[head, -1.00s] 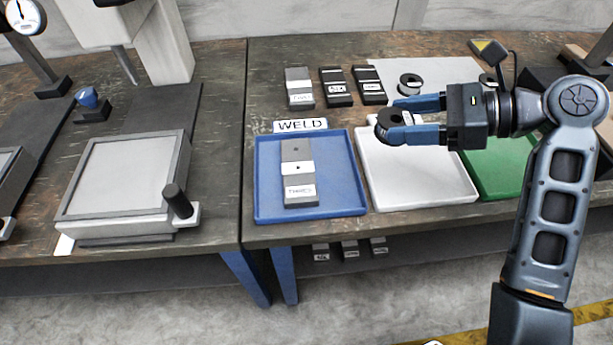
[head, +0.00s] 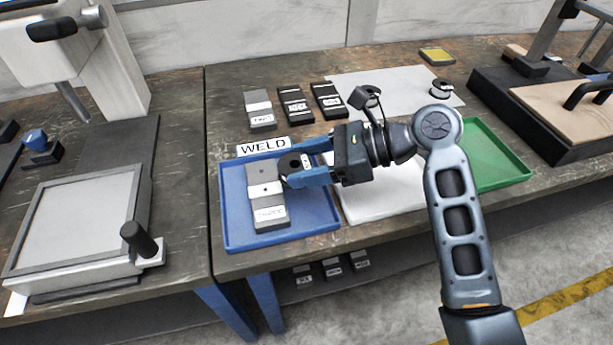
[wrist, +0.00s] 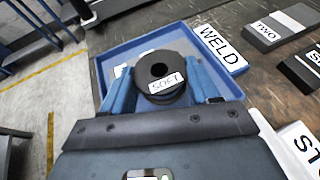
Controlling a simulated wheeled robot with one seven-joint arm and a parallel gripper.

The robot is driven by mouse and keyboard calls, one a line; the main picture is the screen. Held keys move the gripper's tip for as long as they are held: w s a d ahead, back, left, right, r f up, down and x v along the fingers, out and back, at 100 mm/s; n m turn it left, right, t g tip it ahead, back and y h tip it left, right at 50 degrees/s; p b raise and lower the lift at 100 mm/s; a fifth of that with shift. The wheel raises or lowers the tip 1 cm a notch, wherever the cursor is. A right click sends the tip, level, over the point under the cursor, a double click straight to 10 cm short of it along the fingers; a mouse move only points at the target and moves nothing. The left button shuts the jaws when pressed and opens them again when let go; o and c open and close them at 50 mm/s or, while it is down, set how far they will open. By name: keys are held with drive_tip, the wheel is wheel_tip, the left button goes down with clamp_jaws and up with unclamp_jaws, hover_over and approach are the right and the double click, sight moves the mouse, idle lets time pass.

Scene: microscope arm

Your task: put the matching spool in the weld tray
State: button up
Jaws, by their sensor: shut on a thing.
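My gripper (head: 300,174) is shut on a dark spool (head: 291,165), with a blue finger on either side of it. In the wrist view the spool (wrist: 160,72) faces the camera, with a round centre hole and a white label reading SOFT. The blue weld tray (head: 235,222) is at the left of the row of trays, with a white WELD sign (head: 263,147) at its back edge. The gripper holds the spool over this tray, above its right part. A grey block with a white band and label (head: 266,198) lies in the tray, partly covered by the spool.
A white tray (head: 385,200) and a green tray (head: 495,165) stand to the right. Several banded blocks (head: 296,105) lie behind the weld tray. Another spool (head: 441,88) stands on a white sheet (head: 405,83). A framed plate with a black handle (head: 140,240) is at left.

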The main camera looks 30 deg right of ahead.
drive_tip(key=shift+s+f+b, duration=0.15)
drive_tip(key=shift+f+b, duration=0.15)
drive_tip(key=shift+f, duration=1.85)
clamp_jaws()
drive_tip(key=o, duration=0.9)
unclamp_jaws()
drive_tip(key=o, duration=0.4)
drive_tip(key=shift+r, duration=0.1)
drive_tip(key=shift+c, duration=0.2)
drive_tip(key=shift+s+d+r, duration=0.15)
drive_tip(key=shift+d+r, duration=0.15)
drive_tip(key=shift+d, duration=0.1)
drive_tip(key=p+v, duration=0.1)
drive_tip(key=v, duration=1)
drive_tip(key=shift+f, duration=0.1)
